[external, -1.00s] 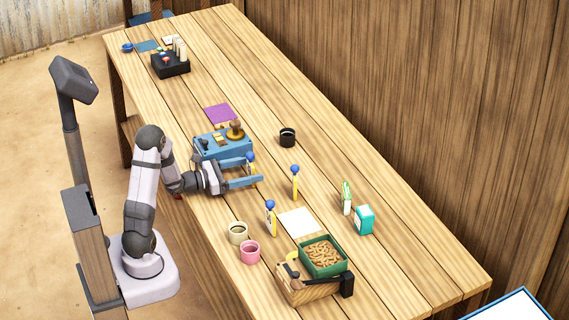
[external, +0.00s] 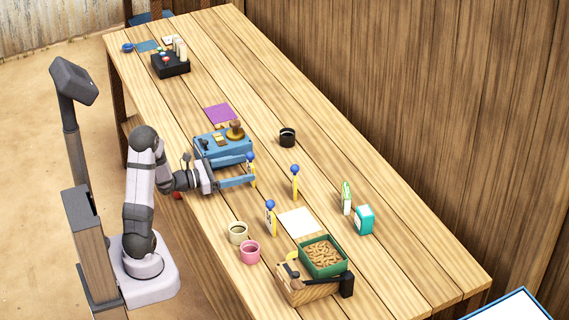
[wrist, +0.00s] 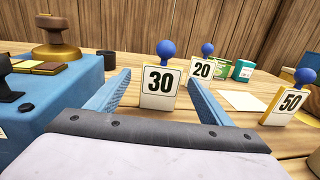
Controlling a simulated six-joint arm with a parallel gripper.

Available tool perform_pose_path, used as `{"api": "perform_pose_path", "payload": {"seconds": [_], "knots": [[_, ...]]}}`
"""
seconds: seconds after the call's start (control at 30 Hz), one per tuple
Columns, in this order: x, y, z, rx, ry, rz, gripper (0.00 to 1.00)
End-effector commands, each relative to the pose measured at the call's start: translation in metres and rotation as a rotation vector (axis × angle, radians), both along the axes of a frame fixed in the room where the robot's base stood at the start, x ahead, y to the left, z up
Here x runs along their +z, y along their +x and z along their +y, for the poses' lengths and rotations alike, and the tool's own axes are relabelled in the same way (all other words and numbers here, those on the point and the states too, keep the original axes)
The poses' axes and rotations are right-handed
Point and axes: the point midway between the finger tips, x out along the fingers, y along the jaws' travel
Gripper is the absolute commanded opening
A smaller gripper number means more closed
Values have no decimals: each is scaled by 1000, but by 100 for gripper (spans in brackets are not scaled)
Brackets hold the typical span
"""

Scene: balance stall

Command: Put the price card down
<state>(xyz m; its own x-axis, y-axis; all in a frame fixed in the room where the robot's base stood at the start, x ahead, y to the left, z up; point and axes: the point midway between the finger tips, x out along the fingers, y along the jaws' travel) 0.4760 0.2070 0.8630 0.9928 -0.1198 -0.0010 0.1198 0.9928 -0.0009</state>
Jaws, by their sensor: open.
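A price card marked 30 (wrist: 158,84) with a blue ball on top stands upright on the table. It also shows in the external view (external: 251,172), near the blue box. My gripper (wrist: 160,77) is open, its blue fingers on either side of the line to this card, with visible gaps at both sides. Whether the card is between the tips or just past them is hard to tell. Similar cards marked 20 (wrist: 201,70) and 50 (wrist: 290,101) stand farther along the table.
A blue box (external: 224,150) with a brown-handled stamp (external: 236,130) stands close beside my gripper. A white sheet (external: 297,223), two mugs (external: 238,232) and a green tray of brown pieces (external: 323,272) lie nearer the camera. A black cup (external: 287,138) stands behind.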

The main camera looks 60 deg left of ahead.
Motion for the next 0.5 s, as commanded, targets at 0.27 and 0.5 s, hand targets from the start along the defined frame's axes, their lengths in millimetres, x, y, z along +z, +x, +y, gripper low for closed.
{"api": "perform_pose_path", "payload": {"seconds": [0.27, 0.5], "knots": [[70, 0, 0, 0, 15, -10, 73], [180, -1, -1, 1, 22, -12, 73]]}}
